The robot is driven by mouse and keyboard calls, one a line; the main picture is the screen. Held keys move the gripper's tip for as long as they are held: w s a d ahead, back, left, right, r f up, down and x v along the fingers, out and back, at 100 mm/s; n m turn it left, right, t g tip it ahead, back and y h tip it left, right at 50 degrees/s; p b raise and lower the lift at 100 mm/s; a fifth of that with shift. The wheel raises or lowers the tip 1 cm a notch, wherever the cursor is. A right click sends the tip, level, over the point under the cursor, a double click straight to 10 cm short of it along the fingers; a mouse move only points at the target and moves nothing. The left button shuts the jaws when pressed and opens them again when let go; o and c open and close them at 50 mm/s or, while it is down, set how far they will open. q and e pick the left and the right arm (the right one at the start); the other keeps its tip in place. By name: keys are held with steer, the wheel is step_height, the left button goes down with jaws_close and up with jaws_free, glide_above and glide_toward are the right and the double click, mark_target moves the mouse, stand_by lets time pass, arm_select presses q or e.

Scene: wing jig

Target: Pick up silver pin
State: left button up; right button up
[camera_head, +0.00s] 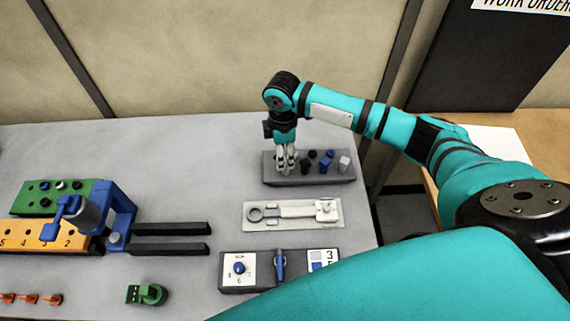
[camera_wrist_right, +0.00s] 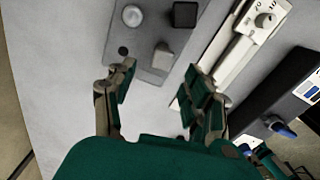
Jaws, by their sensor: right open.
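A light round silver pin (camera_wrist_right: 131,15) stands on the dark grey block at the top of the right wrist view. In the head view a light grey pin (camera_head: 344,163) stands near the right end of the block (camera_head: 300,180); I cannot tell whether it is the same pin. My right gripper (camera_head: 287,167) points down over the left end of the block. In the wrist view its two fingers (camera_wrist_right: 158,88) are apart with nothing between them, short of the pins. My left gripper is not in view.
Black and blue pins (camera_head: 323,167) share the block. A white caliper fixture (camera_head: 290,214) lies in front, then a dark control panel (camera_head: 232,284). A blue clamp (camera_head: 118,210) and green block (camera_head: 28,199) stand left. The table's back left is clear.

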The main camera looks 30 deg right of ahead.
mark_target(285, 162)
steer(key=shift+s+d+f+p, duration=0.15)
steer(key=shift+s+f+p, duration=0.1)
steer(key=shift+f+p, duration=0.3)
step_height(285, 162, down, 4)
steer(key=shift+d+r+p, duration=0.15)
steer(key=shift+r+p, duration=0.05)
steer(key=shift+p, duration=0.45)
steer(key=shift+w+f, duration=0.1)
steer(key=shift+f, duration=0.25)
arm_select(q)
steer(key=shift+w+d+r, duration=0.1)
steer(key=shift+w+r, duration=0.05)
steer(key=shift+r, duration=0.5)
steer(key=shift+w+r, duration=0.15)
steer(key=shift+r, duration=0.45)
arm_select(e)
jaws_close()
